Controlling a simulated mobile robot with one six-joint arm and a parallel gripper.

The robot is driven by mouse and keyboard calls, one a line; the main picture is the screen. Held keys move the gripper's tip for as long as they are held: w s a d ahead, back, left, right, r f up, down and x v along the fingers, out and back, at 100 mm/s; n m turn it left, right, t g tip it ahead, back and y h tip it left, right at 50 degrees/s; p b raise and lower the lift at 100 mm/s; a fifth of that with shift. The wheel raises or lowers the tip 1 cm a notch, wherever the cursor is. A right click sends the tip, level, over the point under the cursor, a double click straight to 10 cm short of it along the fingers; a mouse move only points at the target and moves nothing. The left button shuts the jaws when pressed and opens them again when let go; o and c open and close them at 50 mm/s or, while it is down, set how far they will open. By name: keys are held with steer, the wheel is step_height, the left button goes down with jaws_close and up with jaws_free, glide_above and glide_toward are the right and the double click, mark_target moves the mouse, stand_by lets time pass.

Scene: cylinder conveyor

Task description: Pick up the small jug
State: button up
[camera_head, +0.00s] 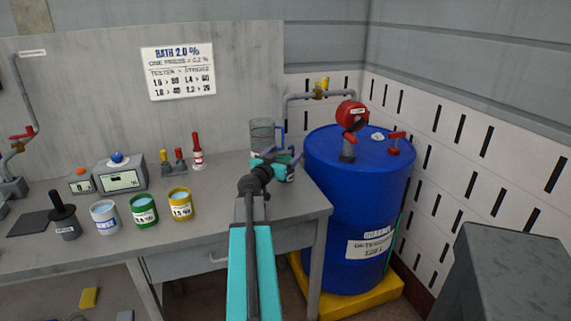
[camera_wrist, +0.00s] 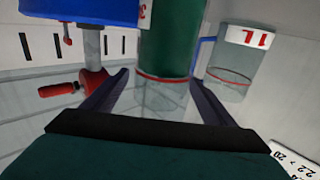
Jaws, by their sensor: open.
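The small jug (camera_wrist: 164,92) stands between the two fingers of my gripper (camera_wrist: 158,100) in the wrist view. It looks clear, with a red line around it and a dark green part. The fingers are open, one on each side of it, and I cannot tell whether either touches it. In the head view my gripper (camera_head: 278,162) is over the right end of the bench and hides most of the small jug (camera_head: 287,176). A larger clear jug with a blue handle (camera_head: 262,133) stands just behind; it shows at the right in the wrist view (camera_wrist: 230,75), marked 1L.
A blue drum (camera_head: 350,210) with red valves stands right of the bench (camera_head: 220,221), on a yellow base. A pipe (camera_head: 300,97) runs behind the jugs. Several cups (camera_head: 145,212) and a tester (camera_head: 122,178) stand further left on the bench.

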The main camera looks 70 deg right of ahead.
steer(key=shift+d, duration=0.55)
steer(key=c, duration=1.4)
steer(key=shift+o, duration=0.2)
steer(key=shift+r, duration=0.15)
step_height(320, 180, up, 10)
stand_by(0.3)
